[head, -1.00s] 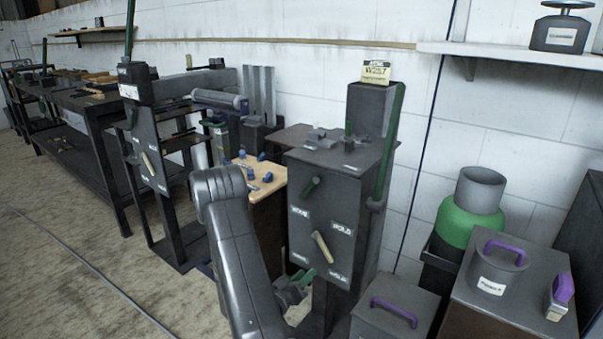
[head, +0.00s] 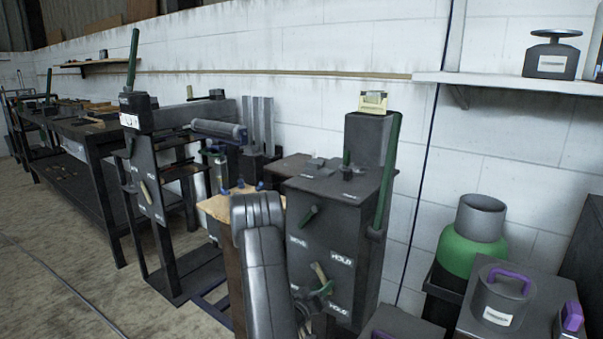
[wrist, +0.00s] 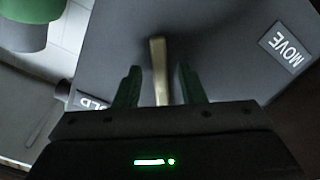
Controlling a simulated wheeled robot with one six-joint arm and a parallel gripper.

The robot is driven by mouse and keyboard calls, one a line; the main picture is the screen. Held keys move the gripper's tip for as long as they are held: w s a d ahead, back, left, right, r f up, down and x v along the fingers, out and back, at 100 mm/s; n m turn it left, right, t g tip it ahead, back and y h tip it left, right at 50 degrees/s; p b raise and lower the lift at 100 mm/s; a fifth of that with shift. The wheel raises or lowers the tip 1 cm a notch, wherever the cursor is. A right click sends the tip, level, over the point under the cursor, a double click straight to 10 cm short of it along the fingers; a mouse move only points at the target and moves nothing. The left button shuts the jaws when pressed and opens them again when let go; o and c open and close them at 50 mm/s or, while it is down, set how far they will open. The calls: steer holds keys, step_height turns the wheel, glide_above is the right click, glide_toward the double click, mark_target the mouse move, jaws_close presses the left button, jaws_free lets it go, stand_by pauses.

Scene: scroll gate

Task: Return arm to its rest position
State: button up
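My arm (head: 262,265) rises in front of the dark control cabinet (head: 345,215) in the head view, covering part of its left side. My gripper (head: 322,288) has green fingers and is at the cabinet's front face, by the lower pale lever (head: 318,270). In the wrist view my gripper (wrist: 157,75) is open, with one finger on each side of the pale lever (wrist: 158,65). Gaps show between the lever and both fingers. A MOVE label (wrist: 287,47) is at the right, and another label is partly hidden by my gripper.
A green handle (head: 308,215) sits above the pale lever. A tall green lever (head: 386,170) stands on the cabinet's right side. A machine stand (head: 148,190) is at the left, beside open floor.

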steer(key=p+v, duration=0.2)
steer(key=v, duration=1.1)
steer(key=w+d+m+b, duration=0.2)
steer(key=w+d, duration=0.4)
steer(key=w, duration=0.5)
steer(key=shift+d+f+b, duration=0.3)
steer(key=shift+d+b, duration=0.1)
steer(key=shift+b, duration=0.05)
